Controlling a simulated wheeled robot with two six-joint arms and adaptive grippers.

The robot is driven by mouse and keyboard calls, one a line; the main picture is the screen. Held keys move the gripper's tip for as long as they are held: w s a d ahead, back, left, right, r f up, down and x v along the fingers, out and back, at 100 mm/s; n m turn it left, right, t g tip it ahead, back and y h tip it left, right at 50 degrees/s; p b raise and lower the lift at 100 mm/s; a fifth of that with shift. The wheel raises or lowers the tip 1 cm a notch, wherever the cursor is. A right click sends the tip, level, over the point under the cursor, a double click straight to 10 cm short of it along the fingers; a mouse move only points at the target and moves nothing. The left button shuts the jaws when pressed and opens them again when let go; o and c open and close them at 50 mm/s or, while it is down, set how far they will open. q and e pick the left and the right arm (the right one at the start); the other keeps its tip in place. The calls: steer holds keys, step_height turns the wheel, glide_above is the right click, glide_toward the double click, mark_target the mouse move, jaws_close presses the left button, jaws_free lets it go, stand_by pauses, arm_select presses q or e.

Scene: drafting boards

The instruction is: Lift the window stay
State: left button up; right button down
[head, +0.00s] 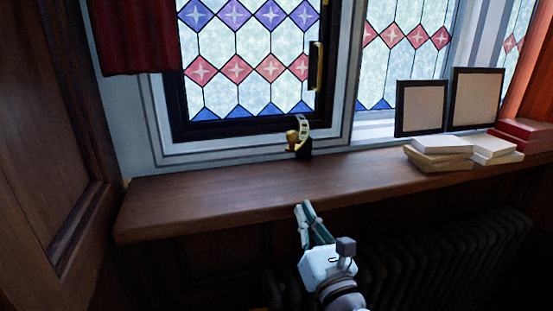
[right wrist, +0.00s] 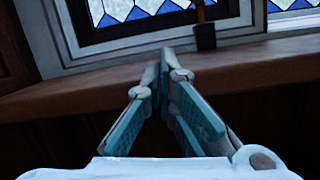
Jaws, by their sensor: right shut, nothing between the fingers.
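The window stay (head: 302,131) is a small brass and pale piece with holes along it, on a dark base at the foot of the leaded window. It stands at the back of the wooden sill. In the right wrist view its dark base (right wrist: 205,36) shows near the top, right of centre. My right gripper (head: 304,207) is in front of and below the stay, apart from it, near the sill's front edge. Its fingers are shut and empty, and they also show in the right wrist view (right wrist: 160,62). My left gripper is not in view.
The wooden sill (head: 210,195) is clear left of the stay. Stacked books (head: 440,158) and two dark frames (head: 420,108) stand at its right. A radiator (head: 440,255) is below. A red curtain (head: 138,38) hangs upper left, beside a dark wood panel (head: 50,130).

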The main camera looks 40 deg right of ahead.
mark_target(293, 195)
steer(key=w+d, duration=0.1)
steer(key=w, duration=0.1)
steer(key=w+d+r+n, duration=0.1)
steer(key=w, duration=0.2)
steer(key=w+d+r+n, duration=0.1)
steer(key=w, duration=0.2)
steer(key=shift+w+d+r, duration=0.2)
steer(key=shift+d, duration=0.2)
step_height(293, 195, up, 4)
steer(key=shift+s+r+p, duration=0.1)
steer(key=shift+s+p, duration=0.05)
steer(key=shift+p, duration=0.75)
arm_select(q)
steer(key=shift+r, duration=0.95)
